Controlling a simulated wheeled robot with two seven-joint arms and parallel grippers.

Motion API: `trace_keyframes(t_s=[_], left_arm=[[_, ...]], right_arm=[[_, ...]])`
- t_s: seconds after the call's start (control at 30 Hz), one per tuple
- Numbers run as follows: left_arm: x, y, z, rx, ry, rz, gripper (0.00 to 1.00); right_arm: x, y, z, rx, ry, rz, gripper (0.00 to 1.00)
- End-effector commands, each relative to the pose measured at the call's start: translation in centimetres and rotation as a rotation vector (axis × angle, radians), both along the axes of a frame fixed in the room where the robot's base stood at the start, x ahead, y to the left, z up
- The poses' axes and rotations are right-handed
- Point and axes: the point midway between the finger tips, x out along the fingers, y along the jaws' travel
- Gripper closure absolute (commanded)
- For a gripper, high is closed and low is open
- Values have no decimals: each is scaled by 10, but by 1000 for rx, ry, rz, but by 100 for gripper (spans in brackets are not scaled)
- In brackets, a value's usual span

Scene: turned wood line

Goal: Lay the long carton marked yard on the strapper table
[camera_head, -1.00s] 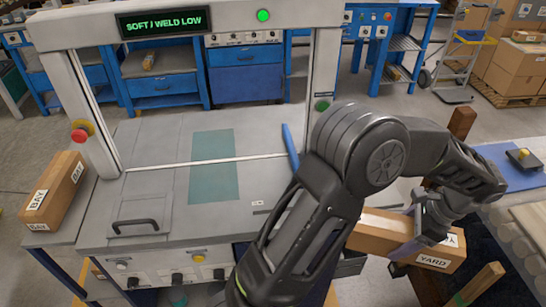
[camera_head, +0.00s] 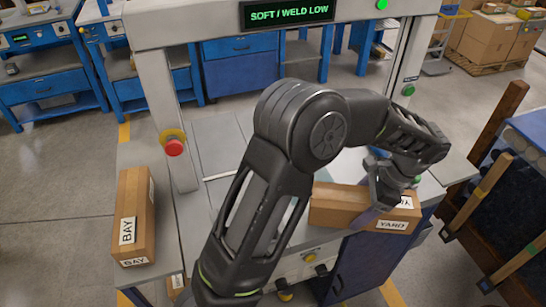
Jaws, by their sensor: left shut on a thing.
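The long brown carton marked YARD (camera_head: 338,207) is in the head view, right of centre, lying level with its white label facing me. My left gripper (camera_head: 377,203) is shut on it near its right end. The carton is over the front right part of the grey strapper table (camera_head: 214,148); I cannot tell whether it touches the top. My right gripper is not in view.
A carton marked BAY (camera_head: 140,215) stands on the left side surface. The strapper's arch carries a screen (camera_head: 287,11) reading SOFT / WELD LOW and a red stop button (camera_head: 173,147). Wooden posts (camera_head: 483,135) stand at the right. Blue benches line the back.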

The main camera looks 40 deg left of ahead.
Motion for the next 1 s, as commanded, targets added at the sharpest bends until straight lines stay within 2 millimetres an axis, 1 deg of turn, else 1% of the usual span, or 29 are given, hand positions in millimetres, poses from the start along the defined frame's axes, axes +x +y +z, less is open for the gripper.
trace_keyframes(t_s=[0.4, 0.47, 0.57, 0.67, 0.77, 0.8, 0.87, 0.9, 0.97, 1.0], left_arm=[[1, 1, 1, 0, -2, -5, 99], [4, 5, 1, -1, -3, -19, 99], [14, 18, 2, 0, -3, -80, 99], [30, 43, 6, 2, -6, -192, 99], [49, 80, 14, 3, -8, -348, 99], [56, 98, 18, 3, -8, -419, 99], [66, 127, 24, 5, -10, -528, 99], [71, 146, 30, 6, -9, -601, 99], [77, 175, 38, 7, -10, -707, 99], [80, 193, 43, 7, -10, -772, 99]], right_arm=[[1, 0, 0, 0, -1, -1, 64], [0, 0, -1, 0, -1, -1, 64], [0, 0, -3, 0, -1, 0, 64], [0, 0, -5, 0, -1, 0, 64], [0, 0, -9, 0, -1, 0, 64], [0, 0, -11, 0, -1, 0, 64], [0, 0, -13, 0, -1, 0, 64], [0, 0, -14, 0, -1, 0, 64], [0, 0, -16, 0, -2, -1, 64], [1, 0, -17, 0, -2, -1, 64]])
